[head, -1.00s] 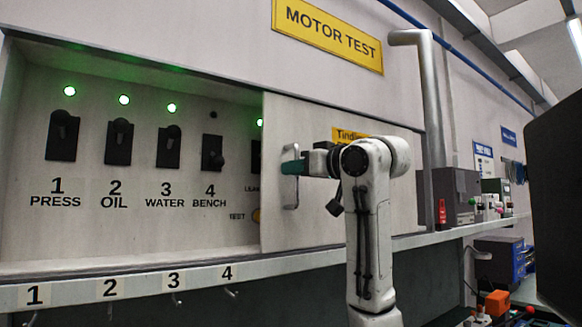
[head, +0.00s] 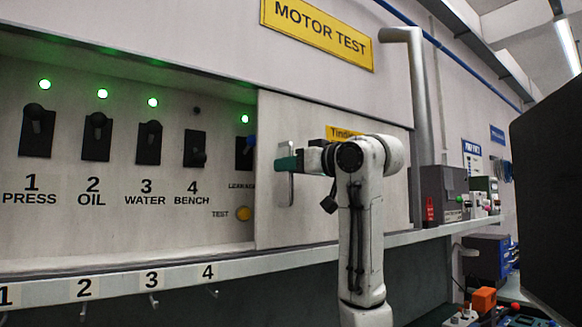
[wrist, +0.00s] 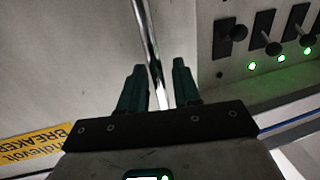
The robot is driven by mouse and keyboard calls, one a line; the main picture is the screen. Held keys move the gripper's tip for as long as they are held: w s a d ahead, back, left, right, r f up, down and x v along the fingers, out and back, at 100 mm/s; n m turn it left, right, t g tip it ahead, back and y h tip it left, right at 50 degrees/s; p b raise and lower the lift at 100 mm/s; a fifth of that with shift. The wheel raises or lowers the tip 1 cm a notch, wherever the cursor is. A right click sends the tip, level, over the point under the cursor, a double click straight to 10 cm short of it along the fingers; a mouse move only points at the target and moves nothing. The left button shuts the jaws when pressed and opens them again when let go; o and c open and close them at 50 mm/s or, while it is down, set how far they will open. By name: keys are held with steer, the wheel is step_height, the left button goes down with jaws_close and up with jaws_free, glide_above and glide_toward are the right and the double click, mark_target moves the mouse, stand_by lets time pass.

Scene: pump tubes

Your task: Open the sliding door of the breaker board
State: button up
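The breaker board's sliding door (head: 320,205) is a pale panel with a yellow label, covering the board's right part. Its left edge stands just right of the fifth switch. The door's upright metal handle (head: 290,190) is near that edge. My gripper (head: 285,164), with green fingers, is at the handle. My arm hides part of the door.
A numbered ledge (head: 120,285) with hooks runs below. A grey pipe (head: 420,130) stands right of the door. A dark panel (head: 550,190) fills the right side.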

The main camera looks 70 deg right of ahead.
steer(key=b+v, duration=0.3)
steer(key=v, duration=0.7)
steer(key=shift+s+a, duration=0.2)
steer(key=shift+s, duration=0.15)
stand_by(0.3)
